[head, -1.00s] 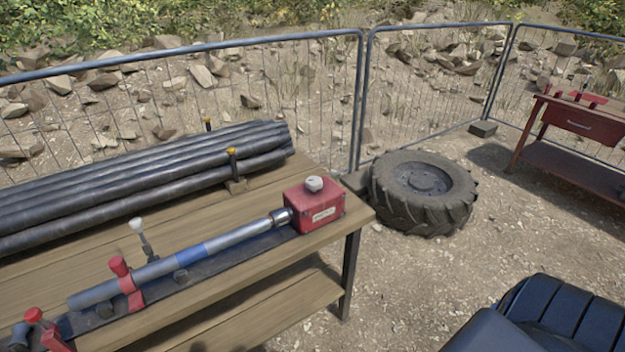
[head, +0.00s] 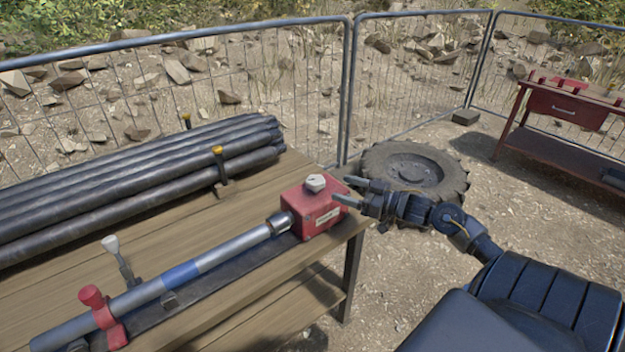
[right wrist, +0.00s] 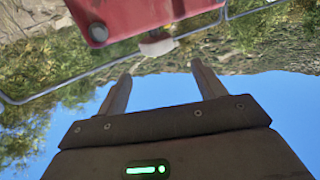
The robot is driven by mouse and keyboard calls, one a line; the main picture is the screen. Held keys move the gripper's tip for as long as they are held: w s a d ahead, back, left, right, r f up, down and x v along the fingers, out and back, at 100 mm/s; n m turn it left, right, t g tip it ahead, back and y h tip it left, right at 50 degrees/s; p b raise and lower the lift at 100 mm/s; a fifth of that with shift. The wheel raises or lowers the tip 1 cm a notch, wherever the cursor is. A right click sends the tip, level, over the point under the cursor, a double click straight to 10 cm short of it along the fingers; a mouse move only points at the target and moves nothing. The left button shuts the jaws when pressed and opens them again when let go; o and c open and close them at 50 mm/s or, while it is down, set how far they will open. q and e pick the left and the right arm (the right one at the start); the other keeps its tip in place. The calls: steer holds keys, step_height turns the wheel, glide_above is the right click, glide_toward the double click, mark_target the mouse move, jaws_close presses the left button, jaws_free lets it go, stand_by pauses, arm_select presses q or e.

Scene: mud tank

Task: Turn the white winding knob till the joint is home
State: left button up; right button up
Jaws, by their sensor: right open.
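The white winding knob (head: 316,183) sits on top of the red box (head: 322,217) at the right end of the wooden bench. A grey rod with a blue band (head: 180,273) lies along a dark rail, and its silver end joint (head: 279,222) meets the box's left side. My right gripper (head: 347,191) is open and empty, just right of the knob and apart from it. In the right wrist view the picture is upside down; the red box (right wrist: 125,12) and knob (right wrist: 158,46) show beyond the open fingers (right wrist: 162,82). My left gripper is out of view.
A bundle of dark pipes (head: 120,180) lies at the back of the bench (head: 240,322), held by yellow-topped posts. A red clamp (head: 98,308) and a white-topped lever (head: 117,256) stand near the rod. A tyre (head: 415,168) lies behind my right arm.

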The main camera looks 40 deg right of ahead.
mark_target(316, 179)
steer(key=p+x, duration=0.1)
steer(key=x, duration=0.7)
steer(key=shift+w+p, duration=0.2)
steer(key=shift+p, duration=0.1)
steer(key=shift+x, duration=0.8)
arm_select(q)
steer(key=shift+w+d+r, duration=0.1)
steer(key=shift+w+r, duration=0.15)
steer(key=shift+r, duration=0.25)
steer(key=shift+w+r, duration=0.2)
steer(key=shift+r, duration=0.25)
arm_select(e)
steer(key=shift+f, duration=0.2)
steer(key=c, duration=0.9)
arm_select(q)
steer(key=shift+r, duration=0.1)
arm_select(e)
steer(key=shift+c, duration=0.3)
